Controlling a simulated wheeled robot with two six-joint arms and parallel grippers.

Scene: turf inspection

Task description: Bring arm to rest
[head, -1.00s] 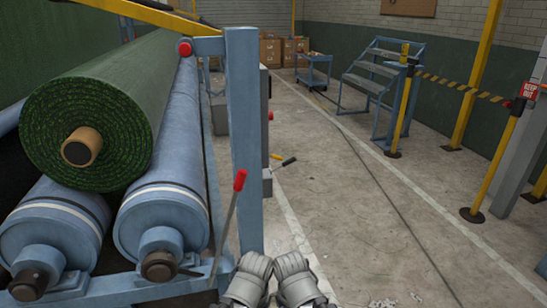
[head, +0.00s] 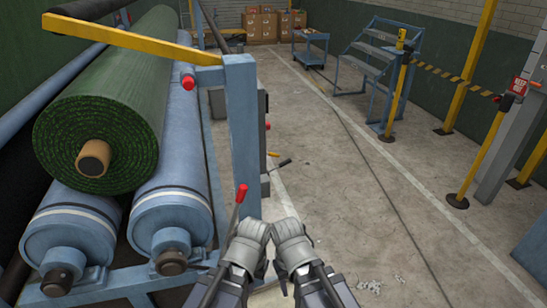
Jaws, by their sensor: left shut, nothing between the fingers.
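Both of my arms reach in from the bottom edge, side by side. A green turf roll (head: 95,140) with a brown core lies on blue rollers (head: 172,205) at left, apart from both grippers.
A blue post (head: 242,140) and a red-handled lever (head: 240,195) stand close to my left gripper. A blue cart (head: 310,50), blue steps (head: 365,55) and yellow barrier posts (head: 480,160) stand farther off. The concrete floor between is open.

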